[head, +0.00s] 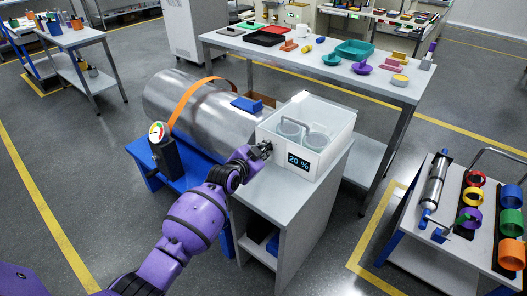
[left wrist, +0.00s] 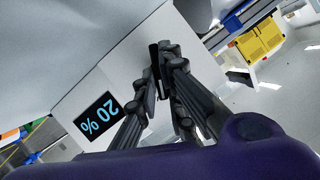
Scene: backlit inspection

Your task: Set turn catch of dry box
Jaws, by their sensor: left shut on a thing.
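The dry box (head: 322,167) is a clear-topped, white-fronted box on a small grey cabinet, with two round grey items inside. Its display (head: 299,162) reads 20 %; the display also shows in the left wrist view (left wrist: 97,117). My left gripper (head: 261,152) is at the left part of the box's front. In the left wrist view my left gripper (left wrist: 163,68) is shut on the small dark turn catch (left wrist: 154,55) against the white face. The fingers hide most of the catch, so its turn angle is hard to tell. My right gripper is not in view.
A large metal cylinder (head: 190,105) with an orange strap lies on a blue stand left of the box. A black gauge (head: 161,147) stands at its front. A long table (head: 385,87) with trays and bowls is behind. A cart (head: 452,225) with coloured rings is at right.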

